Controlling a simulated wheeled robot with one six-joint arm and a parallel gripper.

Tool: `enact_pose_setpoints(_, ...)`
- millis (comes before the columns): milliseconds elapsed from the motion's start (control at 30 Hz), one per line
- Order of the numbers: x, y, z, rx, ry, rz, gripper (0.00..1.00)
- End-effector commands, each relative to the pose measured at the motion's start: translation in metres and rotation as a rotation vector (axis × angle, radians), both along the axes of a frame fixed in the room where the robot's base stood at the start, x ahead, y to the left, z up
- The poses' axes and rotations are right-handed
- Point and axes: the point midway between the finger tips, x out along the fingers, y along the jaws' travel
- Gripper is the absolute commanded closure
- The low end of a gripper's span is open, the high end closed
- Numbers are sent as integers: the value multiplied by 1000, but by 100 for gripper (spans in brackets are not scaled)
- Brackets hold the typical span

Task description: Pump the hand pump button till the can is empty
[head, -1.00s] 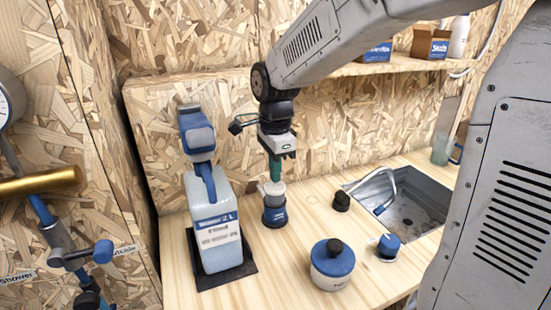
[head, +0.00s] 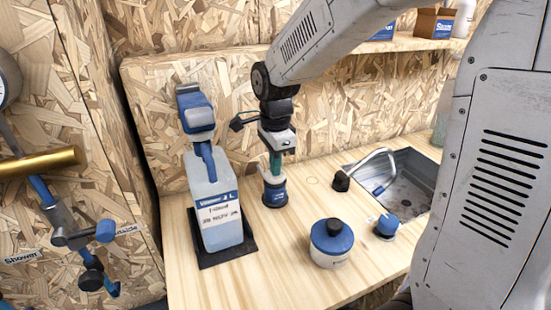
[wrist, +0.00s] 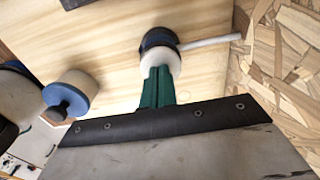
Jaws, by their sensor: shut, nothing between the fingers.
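The hand pump has a dark blue round base (head: 274,193) on the wooden counter, right of the jug. In the wrist view its white button (wrist: 170,57) shows, with a pale spout (wrist: 210,41) off to the right. My gripper (head: 275,172) is above the pump, pointing down. Its green fingers (wrist: 158,78) are together, with their tips at the button and apparently touching it. A translucent jug (head: 218,207), probably the can, stands upright on a black mat (head: 228,252) with a blue-and-white label and a blue top. I cannot tell its liquid level.
A blue-lidded white jar (head: 331,245) and a small blue-capped item (head: 386,227) stand right of the pump. A sink (head: 405,190) with a curved faucet (head: 375,160) is at the right. Chipboard walls (head: 200,70) rise behind. Pipes with a brass cylinder (head: 40,163) are at the left.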

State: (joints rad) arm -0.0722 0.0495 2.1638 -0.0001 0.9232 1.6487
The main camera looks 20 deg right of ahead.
Motion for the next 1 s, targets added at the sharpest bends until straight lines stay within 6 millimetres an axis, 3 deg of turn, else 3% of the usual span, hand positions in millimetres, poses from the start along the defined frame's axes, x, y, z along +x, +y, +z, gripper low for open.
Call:
enact_pose_setpoints(500,0,0,40,0,0,0,100)
enact_pose_setpoints(1000,-1,0,36,0,1,0,100)
